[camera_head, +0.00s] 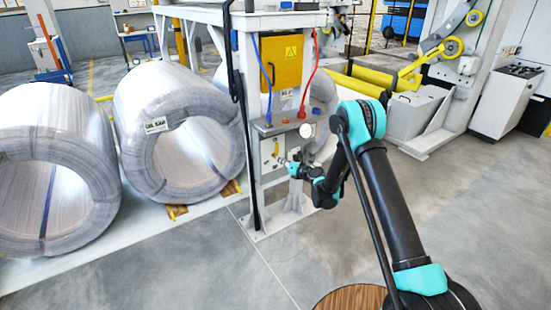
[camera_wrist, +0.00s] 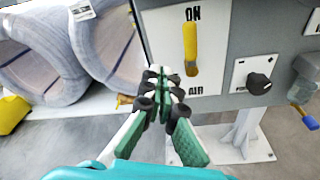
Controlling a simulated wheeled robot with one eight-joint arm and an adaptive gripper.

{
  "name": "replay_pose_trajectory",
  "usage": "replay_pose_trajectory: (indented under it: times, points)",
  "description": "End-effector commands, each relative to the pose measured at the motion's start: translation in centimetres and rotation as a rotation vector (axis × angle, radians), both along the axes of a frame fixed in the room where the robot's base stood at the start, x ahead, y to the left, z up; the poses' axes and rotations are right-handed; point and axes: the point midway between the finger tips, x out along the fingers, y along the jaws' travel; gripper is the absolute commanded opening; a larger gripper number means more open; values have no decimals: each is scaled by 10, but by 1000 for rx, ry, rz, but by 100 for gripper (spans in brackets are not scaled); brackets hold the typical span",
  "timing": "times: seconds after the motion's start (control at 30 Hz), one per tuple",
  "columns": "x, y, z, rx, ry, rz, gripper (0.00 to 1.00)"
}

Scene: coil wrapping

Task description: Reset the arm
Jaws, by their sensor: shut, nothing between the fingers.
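My gripper (camera_wrist: 163,85) is shut and empty in the wrist view, its green-padded fingers meeting just left of the control panel's lower edge. In the head view, my gripper (camera_head: 284,162) is small and sits in front of the grey control panel (camera_head: 268,147). The panel shows a yellow lever (camera_wrist: 190,48) between the words ON and AIR, with its free end pointing down. The fingertips appear below and left of the lever. I cannot tell how far they are from the panel.
A black knob (camera_wrist: 260,84) is on the panel's right. A wrapped coil (camera_head: 178,135) and another coil (camera_head: 50,170) stand to the left. A yellow box (camera_head: 281,62) is above the panel. Grey floor (camera_head: 440,200) lies open to the right.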

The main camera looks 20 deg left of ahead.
Motion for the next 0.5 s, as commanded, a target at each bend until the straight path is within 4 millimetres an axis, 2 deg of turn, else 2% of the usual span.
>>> replay_pose_trajectory:
  times: [0.13, 0.5]
  points:
    - [-4, -7, 0, 1, 0, -1, 0]
    - [-5, -8, 2, -6, -4, 1, 0]
